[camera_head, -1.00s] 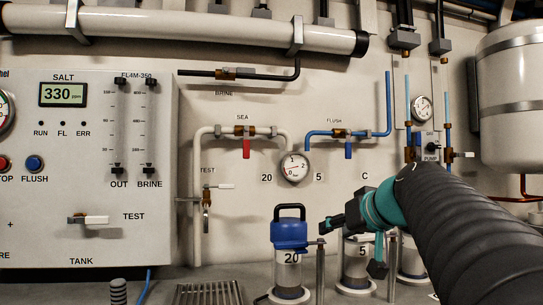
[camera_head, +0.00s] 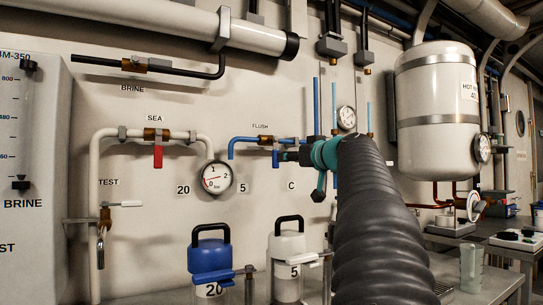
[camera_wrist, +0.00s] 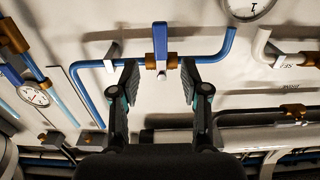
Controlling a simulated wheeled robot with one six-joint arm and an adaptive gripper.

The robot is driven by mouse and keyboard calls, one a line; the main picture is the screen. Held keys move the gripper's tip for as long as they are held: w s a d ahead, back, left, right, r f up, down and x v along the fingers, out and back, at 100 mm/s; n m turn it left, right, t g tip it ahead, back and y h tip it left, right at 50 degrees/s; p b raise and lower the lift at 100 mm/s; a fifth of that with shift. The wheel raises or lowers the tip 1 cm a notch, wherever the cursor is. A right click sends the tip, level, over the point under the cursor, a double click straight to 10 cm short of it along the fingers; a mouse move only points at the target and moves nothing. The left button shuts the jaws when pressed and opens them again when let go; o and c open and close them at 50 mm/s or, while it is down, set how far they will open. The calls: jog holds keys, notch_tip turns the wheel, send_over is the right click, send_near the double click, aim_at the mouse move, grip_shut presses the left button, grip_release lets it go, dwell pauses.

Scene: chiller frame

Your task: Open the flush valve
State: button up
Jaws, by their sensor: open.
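The flush valve (camera_head: 265,141) is a brass body on a blue pipe under the FLUSH label in the head view. Its blue lever (camera_head: 275,158) hangs down, across the pipe. In the wrist view, which is upside down, the brass body (camera_wrist: 152,62) and blue lever (camera_wrist: 160,38) show clearly. My gripper (camera_wrist: 158,73) is open and empty, one finger to each side of the valve body in the picture. In the head view my gripper (camera_head: 288,156) is just right of the lever, partly hidden by its own wrist. I cannot tell the remaining depth gap.
The red-levered SEA valve (camera_head: 157,148) and a pressure gauge (camera_head: 217,177) are to the left. Blue-topped (camera_head: 210,265) and white-topped (camera_head: 287,260) canisters stand below. A white tank (camera_head: 437,105) is at right. Wall pipes run close around my gripper.

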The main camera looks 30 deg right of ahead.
aim_at(276, 152)
jog(key=w+p, duration=0.2)
jog(key=w, duration=0.6)
jog(key=shift+d, duration=0.2)
grip_shut()
